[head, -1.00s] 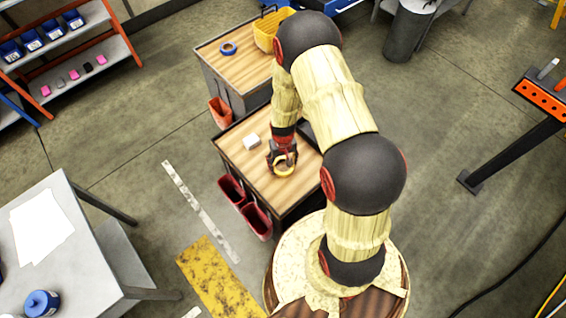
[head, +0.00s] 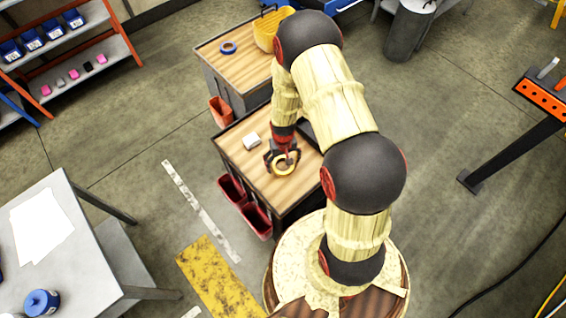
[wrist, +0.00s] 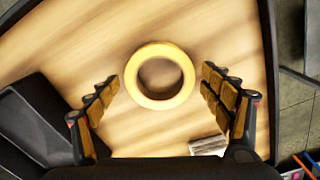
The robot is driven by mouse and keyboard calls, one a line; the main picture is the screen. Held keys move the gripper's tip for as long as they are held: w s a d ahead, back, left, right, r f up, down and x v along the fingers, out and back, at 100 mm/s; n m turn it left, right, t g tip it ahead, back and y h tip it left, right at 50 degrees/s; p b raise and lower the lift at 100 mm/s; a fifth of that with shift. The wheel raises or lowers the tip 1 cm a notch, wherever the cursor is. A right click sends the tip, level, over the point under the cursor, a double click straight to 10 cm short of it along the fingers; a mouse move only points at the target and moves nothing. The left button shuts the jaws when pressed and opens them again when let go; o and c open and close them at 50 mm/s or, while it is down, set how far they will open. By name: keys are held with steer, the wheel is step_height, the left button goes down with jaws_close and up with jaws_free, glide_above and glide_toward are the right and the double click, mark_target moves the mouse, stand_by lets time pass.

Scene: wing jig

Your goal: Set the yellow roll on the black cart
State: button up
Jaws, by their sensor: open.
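The yellow roll (head: 285,166) lies flat on the wooden top of the near cart (head: 252,172). In the wrist view the roll (wrist: 159,75) shows whole, with its round hole, ahead of the fingers and centred between them. My gripper (wrist: 160,100) is open and empty, with one finger on each side and slightly short of the roll. In the head view my gripper (head: 282,160) is over the roll and covers part of it. I cannot tell how high the fingertips are above the top. Which cart is the black one is not clear; both have dark grey bodies.
A white block (head: 251,140) lies on the same top. The far cart (head: 232,62) holds a blue roll (head: 228,47) and a yellow basket (head: 268,30). Red bins (head: 256,220) hang on the near cart's side. A grey table (head: 62,240) stands at left.

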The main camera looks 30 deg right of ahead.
steer(key=s+a+r+n+t, duration=0.1)
steer(key=a+r, duration=0.1)
steer(key=r, duration=1.5)
steer(key=s+a+r+t, duration=0.1)
steer(key=a+r+t, duration=0.1)
steer(key=r, duration=1.6)
steer(key=s+a+r+n+t, duration=0.1)
steer(key=s+a+r, duration=0.4)
steer(key=s+r, duration=0.9)
steer(key=shift+r+t+b, duration=0.2)
steer(key=shift+t+b, duration=0.1)
steer(key=shift+t, duration=0.5)
steer(key=shift+w, duration=0.1)
